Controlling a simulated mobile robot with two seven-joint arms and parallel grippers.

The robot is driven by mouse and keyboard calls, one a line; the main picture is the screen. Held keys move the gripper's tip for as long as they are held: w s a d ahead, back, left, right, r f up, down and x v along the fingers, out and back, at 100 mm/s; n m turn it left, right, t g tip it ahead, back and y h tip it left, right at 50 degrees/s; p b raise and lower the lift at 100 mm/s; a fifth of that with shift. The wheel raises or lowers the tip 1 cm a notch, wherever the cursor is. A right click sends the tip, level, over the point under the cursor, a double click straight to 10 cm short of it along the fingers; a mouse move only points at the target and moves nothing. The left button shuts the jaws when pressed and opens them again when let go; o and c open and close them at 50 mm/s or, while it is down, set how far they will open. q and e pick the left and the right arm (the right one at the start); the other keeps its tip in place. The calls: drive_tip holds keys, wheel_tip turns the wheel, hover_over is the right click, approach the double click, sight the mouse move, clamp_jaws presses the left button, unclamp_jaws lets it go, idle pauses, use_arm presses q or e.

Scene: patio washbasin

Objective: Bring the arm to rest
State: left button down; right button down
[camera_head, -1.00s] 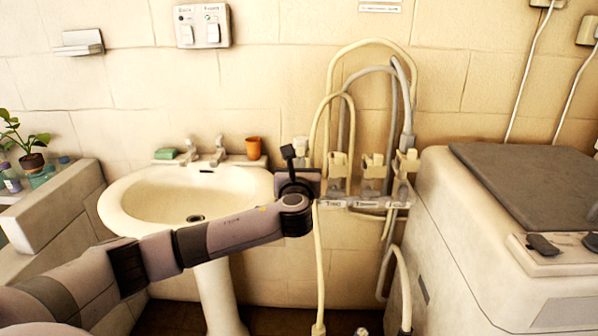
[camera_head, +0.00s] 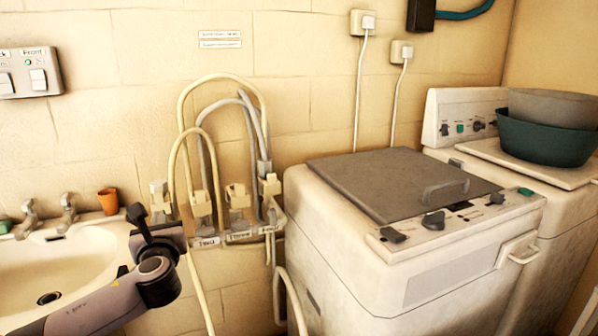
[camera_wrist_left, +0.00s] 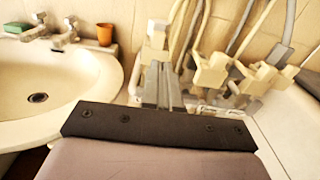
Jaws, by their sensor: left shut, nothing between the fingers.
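My left arm comes in from the lower left in the head view. Its gripper (camera_head: 139,218) is shut and empty, in front of the washbasin's right rim and left of the labelled hose taps (camera_head: 236,208). In the left wrist view the shut fingers (camera_wrist_left: 163,85) point away toward the wall below the hoses. The white washbasin (camera_head: 85,252) is at the left and also shows in the left wrist view (camera_wrist_left: 95,75). My right gripper is not in view.
An orange cup (camera_head: 108,201) stands on the basin's back edge beside the faucets. Hoses (camera_head: 181,130) loop up the wall. A white machine with a grey lid (camera_head: 385,180) fills the middle right. A green basin (camera_head: 545,140) sits on another machine behind it.

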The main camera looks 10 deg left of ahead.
use_arm(q)
drive_tip(key=s+d+f+n+g+h, duration=0.2)
drive_tip(key=s+d+f+n+h, duration=0.5)
drive_tip(key=f, duration=0.5)
drive_tip(key=s+d+f+n+g+h, duration=0.25)
drive_tip(key=s+d+f, duration=0.25)
drive_tip(key=d+f, duration=0.45)
drive_tip(key=s+f+n+h, duration=0.1)
drive_tip(key=s+f+n, duration=0.4)
drive_tip(key=s+n, duration=0.4)
drive_tip(key=s+f+n+h, duration=0.1)
drive_tip(key=s+f+n, duration=0.4)
drive_tip(key=s+n, duration=0.3)
drive_tip(key=shift+s+d+f+n, duration=0.2)
drive_tip(key=shift+s+n, duration=0.15)
drive_tip(key=shift+s, duration=0.65)
